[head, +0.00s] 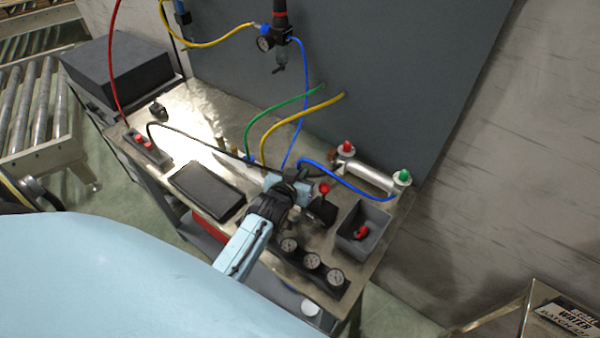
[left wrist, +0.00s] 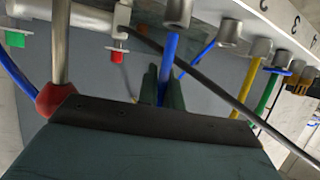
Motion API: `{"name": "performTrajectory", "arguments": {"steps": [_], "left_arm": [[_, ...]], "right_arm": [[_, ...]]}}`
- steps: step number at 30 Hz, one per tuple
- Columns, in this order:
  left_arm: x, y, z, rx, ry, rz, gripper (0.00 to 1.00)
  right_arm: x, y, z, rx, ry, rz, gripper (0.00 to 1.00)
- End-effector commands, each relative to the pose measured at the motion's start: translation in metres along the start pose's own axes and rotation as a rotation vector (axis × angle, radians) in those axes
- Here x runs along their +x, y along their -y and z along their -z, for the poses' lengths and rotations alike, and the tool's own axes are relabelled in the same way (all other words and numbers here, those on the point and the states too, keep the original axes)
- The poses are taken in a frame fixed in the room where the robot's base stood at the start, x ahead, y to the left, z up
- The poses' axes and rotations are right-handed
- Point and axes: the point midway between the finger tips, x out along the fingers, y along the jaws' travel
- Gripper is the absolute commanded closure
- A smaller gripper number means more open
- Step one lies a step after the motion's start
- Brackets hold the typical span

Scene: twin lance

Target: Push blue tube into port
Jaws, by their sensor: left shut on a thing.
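My left gripper (head: 294,180) is over the workbench, and its fingers (left wrist: 161,84) show in the left wrist view. They are shut on a blue tube (left wrist: 167,62), which runs between them toward a grey port (left wrist: 177,14) on a pale block (left wrist: 275,22). The tube's upper end is at the port's mouth; I cannot tell how far in it sits. In the head view, a blue tube (head: 345,180) arcs right from near the gripper, which hides much of the block. My right gripper is not in view.
A red-knobbed lever (head: 323,189), gauges (head: 312,262), and a grey bin (head: 363,228) crowd the right side. A metal cylinder (head: 370,177) lies behind. Yellow (head: 275,125) and green (head: 265,112) tubes hang close by. A black tray (head: 207,191) lies left.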

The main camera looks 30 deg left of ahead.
Motion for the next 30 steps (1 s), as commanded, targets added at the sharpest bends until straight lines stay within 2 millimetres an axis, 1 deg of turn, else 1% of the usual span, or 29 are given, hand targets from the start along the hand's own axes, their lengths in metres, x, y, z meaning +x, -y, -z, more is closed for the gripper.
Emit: {"name": "performTrajectory", "arguments": {"steps": [30], "left_arm": [[0.010, 0.000, -0.024, -0.001, 0.000, 0.000, 1.00]], "right_arm": [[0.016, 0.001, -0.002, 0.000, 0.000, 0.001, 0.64]]}}
